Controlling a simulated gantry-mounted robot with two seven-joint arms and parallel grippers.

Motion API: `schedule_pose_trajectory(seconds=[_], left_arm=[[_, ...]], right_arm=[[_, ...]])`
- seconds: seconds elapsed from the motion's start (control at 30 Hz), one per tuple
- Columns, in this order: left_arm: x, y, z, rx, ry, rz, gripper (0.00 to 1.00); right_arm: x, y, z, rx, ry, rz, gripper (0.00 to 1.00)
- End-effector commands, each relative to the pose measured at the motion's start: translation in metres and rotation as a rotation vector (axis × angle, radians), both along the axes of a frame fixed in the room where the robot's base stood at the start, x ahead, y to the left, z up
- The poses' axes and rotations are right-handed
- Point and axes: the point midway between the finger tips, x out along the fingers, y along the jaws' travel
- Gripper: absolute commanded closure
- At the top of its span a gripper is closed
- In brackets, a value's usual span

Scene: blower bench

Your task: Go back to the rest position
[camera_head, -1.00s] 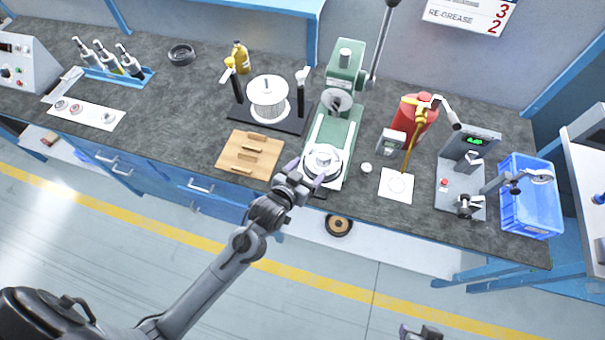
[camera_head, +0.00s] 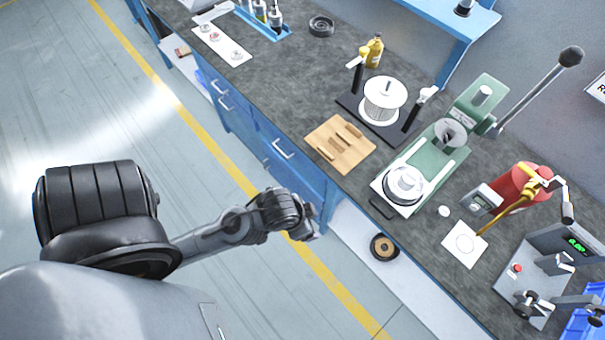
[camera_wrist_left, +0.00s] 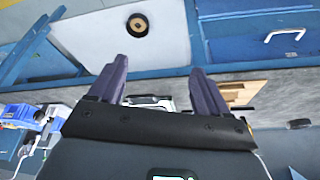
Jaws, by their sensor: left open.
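My left arm comes in low from the left in the head view. Its gripper (camera_head: 308,228) hangs in front of the bench (camera_head: 283,75), over the floor near the blue drawers, apart from everything on the bench top. In the left wrist view the two fingers of the left gripper (camera_wrist_left: 160,85) stand wide apart with nothing between them. My right gripper is not in these views.
The green press (camera_head: 450,140) stands on the bench with a white round part (camera_head: 403,184) on its base. Beside it are a wooden board (camera_head: 340,145), a wire spool (camera_head: 384,100) and a red canister (camera_head: 520,190). A roll (camera_head: 384,247) sits on the low shelf. The floor is clear.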

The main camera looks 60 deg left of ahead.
Motion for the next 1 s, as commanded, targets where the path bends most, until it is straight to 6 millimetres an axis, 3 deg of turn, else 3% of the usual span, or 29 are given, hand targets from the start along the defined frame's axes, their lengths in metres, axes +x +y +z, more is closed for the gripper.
schedule_pose_trajectory(seconds=[0.1, 0.4, 0.57, 0.77, 1.0], left_arm=[[-0.011, 0.002, 0.002, 0.01, 0.037, -0.004, 0.23], [-0.011, 0.002, 0.002, 0.011, 0.04, -0.004, 0.23], [-0.011, 0.002, 0.012, 0.01, 0.039, -0.004, 0.23], [-0.011, 0.002, 0.049, 0.01, 0.039, -0.004, 0.23], [-0.011, 0.002, 0.125, 0.01, 0.039, -0.004, 0.23]], right_arm=[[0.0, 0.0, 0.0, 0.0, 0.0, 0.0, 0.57], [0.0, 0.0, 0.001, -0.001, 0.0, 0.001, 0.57], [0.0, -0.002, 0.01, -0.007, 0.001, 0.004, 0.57], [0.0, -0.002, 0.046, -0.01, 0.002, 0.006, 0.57], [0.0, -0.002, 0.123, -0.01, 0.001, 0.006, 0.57]])
